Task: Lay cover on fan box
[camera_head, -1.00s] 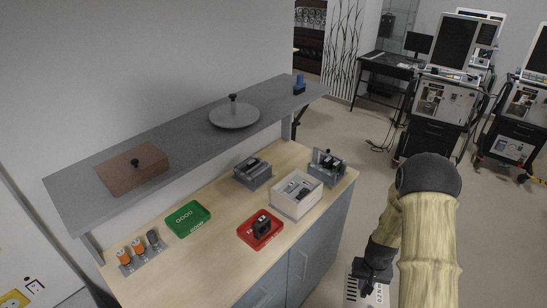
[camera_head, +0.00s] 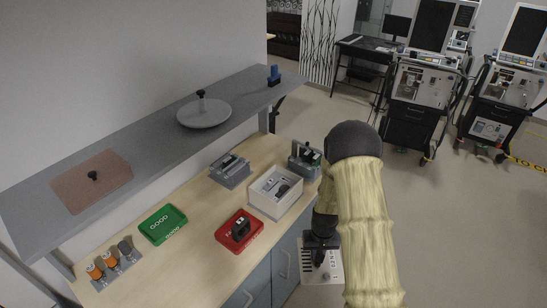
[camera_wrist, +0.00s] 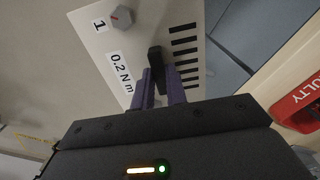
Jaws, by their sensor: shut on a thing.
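The cover looks to be a pale flat plate (camera_head: 331,272) with black slots, a grey screw-like knob and a "0.2 N m" label, which also fills the top of the wrist view (camera_wrist: 142,48). My gripper (camera_wrist: 160,85) is shut on the plate's black upright handle (camera_wrist: 155,58). In the head view my gripper (camera_head: 321,240) holds the plate beside the cabinet front, in front of and right of the bench. The fan box seems to be the open white box (camera_head: 262,204) on the bench, with grey and dark parts inside. It stands left of and behind my gripper, apart from the plate.
A red tray (camera_head: 224,238) with a dark part lies left of the box; a green tray (camera_head: 153,236) is farther left. Grey devices (camera_head: 229,171) (camera_head: 304,160) stand behind the box. A shelf (camera_head: 140,150) with two knobbed lids overhangs the bench's back.

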